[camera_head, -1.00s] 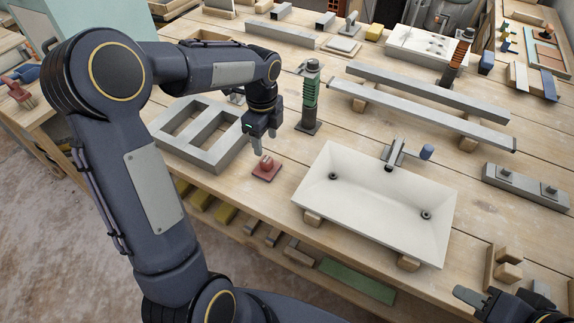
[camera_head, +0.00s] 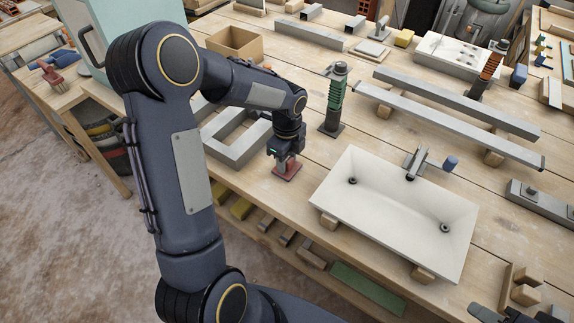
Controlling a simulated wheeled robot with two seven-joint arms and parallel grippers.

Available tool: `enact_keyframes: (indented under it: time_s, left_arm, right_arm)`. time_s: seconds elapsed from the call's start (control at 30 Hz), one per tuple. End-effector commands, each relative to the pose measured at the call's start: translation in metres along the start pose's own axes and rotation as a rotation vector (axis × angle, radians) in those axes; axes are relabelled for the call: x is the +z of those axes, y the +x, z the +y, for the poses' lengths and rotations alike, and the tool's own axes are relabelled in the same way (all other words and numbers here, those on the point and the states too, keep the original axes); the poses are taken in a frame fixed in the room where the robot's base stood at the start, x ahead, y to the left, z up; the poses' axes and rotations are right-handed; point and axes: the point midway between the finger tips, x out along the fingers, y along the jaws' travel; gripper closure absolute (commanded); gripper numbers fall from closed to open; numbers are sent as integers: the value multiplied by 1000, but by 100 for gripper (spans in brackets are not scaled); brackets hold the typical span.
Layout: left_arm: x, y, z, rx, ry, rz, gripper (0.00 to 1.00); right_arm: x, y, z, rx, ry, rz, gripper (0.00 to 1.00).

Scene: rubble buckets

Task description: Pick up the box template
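A small red piece (camera_head: 287,173) with a flat square base sits on the wooden workbench near its front edge. It may be the box template; no label shows. My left gripper (camera_head: 284,163) points down right over it, with its fingers at the raised middle of the piece. The fingers hide that middle part, and I cannot tell whether they are closed on it. The base appears to rest on the bench. My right gripper (camera_head: 486,314) shows only in part at the lower right edge, away from the red piece.
A grey rectangular frame (camera_head: 236,154) lies left of the red piece, partly behind my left arm. A green post (camera_head: 334,97) stands behind, and a white sink (camera_head: 397,215) lies to the right. An open cardboard-coloured box (camera_head: 235,43) is at the back left.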

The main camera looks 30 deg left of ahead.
Motion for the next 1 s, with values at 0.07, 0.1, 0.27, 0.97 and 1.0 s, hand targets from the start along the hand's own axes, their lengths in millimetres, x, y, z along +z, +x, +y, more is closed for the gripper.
enact_keyframes:
  time_s: [0.07,0.1,0.27,0.97,1.0]
  left_arm:
    - [0,0,0,0,0,0,73]
    - [0,0,0,0,0,0,79]
    - [0,0,0,-1,0,0,96]
    - [-17,-64,19,-8,2,0,96]
    - [-22,-73,26,-8,3,-1,96]
  right_arm:
    - [0,0,0,0,0,0,64]
    - [0,0,0,0,0,0,64]
    - [0,0,0,0,0,0,64]
    - [0,0,0,0,0,0,64]
    - [0,1,0,0,0,0,64]
